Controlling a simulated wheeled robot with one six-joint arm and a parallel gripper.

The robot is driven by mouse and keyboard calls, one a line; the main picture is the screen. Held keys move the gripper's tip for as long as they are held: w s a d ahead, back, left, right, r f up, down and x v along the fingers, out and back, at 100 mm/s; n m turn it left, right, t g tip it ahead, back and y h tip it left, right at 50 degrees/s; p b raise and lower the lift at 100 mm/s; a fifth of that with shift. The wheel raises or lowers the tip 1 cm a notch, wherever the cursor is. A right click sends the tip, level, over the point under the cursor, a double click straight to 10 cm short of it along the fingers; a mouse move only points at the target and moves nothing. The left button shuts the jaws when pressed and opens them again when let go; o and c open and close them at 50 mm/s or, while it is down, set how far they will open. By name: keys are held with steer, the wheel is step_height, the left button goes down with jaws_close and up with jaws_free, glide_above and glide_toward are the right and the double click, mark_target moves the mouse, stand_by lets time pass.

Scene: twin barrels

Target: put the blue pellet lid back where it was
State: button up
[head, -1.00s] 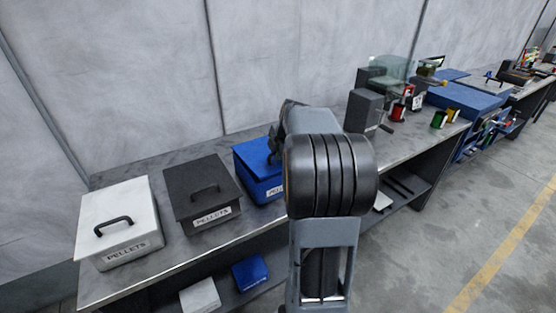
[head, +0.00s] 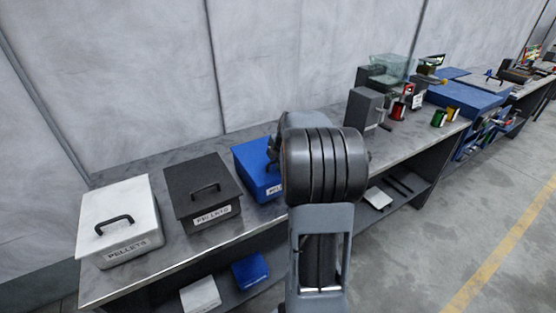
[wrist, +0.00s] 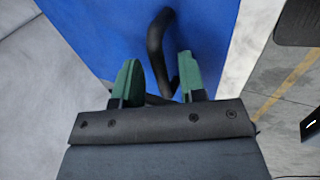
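A blue pellet box (head: 257,168) stands on the bench, right of the dark grey pellet box. Its top looks covered by a blue lid, but my arm hides its right side and part of its label. In the wrist view the blue lid (wrist: 95,35) fills the upper part of the picture, with its black bar handle (wrist: 155,45) running down toward my fingers. My gripper (wrist: 158,77) has two green fingertips spread apart with the handle between them, and a gap shows beside it. In the head view my gripper is mostly hidden behind my arm.
A white pellet box (head: 118,225) and a dark grey pellet box (head: 200,180) stand lidded to the left. A grey machine (head: 367,108) stands farther right on the bench. A white object (head: 200,294) and a blue object (head: 249,270) lie on the lower shelf.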

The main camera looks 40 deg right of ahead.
steer(key=d+v, duration=0.1)
steer(key=v, duration=1.1)
steer(key=s+a+f+m, duration=0.3)
steer(key=s+a+m, duration=0.1)
steer(key=a, duration=0.4)
steer(key=s+a+f+m+g, duration=0.1)
steer(key=s+a+f+m, duration=0.2)
steer(key=a+m, duration=0.4)
steer(key=s+a+f+m, duration=0.3)
steer(key=s+a+m, duration=0.2)
steer(key=a, duration=0.6)
steer(key=shift+s+a+f+y+b, duration=0.25)
steer(key=shift+s+f+y+b, duration=0.05)
steer(key=shift+f, duration=0.05)
steer(key=shift+r+p, duration=0.35)
steer(key=shift+r, duration=0.05)
